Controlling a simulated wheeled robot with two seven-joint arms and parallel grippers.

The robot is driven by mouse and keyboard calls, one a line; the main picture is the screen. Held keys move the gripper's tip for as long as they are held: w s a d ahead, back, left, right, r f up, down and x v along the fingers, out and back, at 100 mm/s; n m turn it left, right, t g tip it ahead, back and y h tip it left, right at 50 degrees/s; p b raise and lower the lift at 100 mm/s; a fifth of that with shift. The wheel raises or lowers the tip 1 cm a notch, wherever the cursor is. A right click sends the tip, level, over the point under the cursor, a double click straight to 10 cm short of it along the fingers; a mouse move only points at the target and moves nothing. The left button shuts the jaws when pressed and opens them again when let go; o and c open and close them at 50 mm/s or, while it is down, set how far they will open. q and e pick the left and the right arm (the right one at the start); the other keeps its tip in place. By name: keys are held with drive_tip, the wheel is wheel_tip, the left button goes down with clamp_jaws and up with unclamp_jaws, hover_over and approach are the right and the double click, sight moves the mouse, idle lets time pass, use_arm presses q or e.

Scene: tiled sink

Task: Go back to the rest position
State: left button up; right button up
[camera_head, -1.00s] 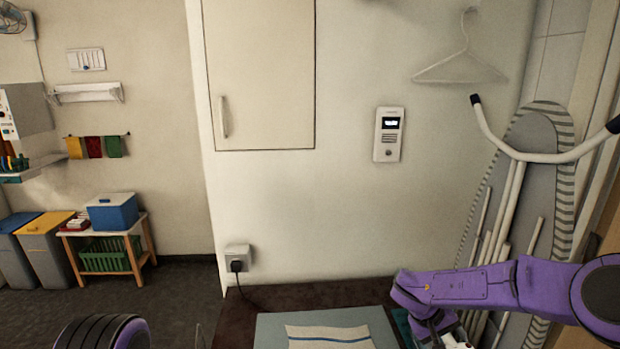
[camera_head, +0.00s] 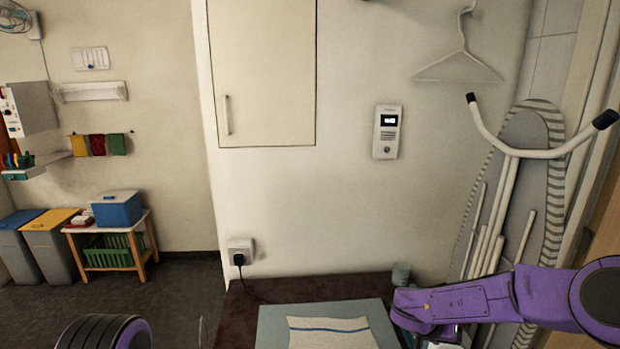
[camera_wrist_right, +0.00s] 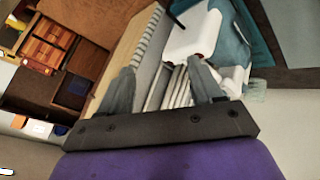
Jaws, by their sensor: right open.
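My right arm, purple, comes in from the right in the head view, and its gripper is cut off or hidden at the bottom edge there. In the right wrist view my right gripper (camera_wrist_right: 165,85) shows two grey fingers spread wide apart. No object is held between them; the ironing board's striped edge and pale rods show in the background beyond. Of my left arm, only a purple and black rounded part shows at the bottom left of the head view. The left gripper is out of view.
A dark counter (camera_head: 240,310) bears a grey-blue board (camera_head: 270,325) with a striped cloth (camera_head: 330,335). An ironing board (camera_head: 525,135) leans at the right near my right arm. A plug in a socket (camera_head: 240,252) is on the wall. A small translucent cup (camera_head: 401,273) stands at the counter's back.

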drive_tip(key=s+a+f+m+t+y+b, duration=0.1)
drive_tip(key=s+f+m+t, duration=0.1)
drive_tip(key=s+f, duration=0.5)
drive_tip(key=s+a+f+m+t+b, duration=0.1)
drive_tip(key=s+f+t, duration=0.2)
drive_tip(key=s+f, duration=0.35)
drive_tip(key=s+f+n+g+y+b, duration=0.1)
drive_tip(key=s+f, duration=0.4)
drive_tip(key=s, duration=0.6)
drive_tip(key=s+f+n+g+y+b, duration=0.1)
drive_tip(key=s+f+g+y, duration=0.1)
drive_tip(key=s+f, duration=0.4)
drive_tip(key=s+g, duration=0.1)
drive_tip(key=s, duration=0.4)
drive_tip(key=shift+n+y, duration=0.3)
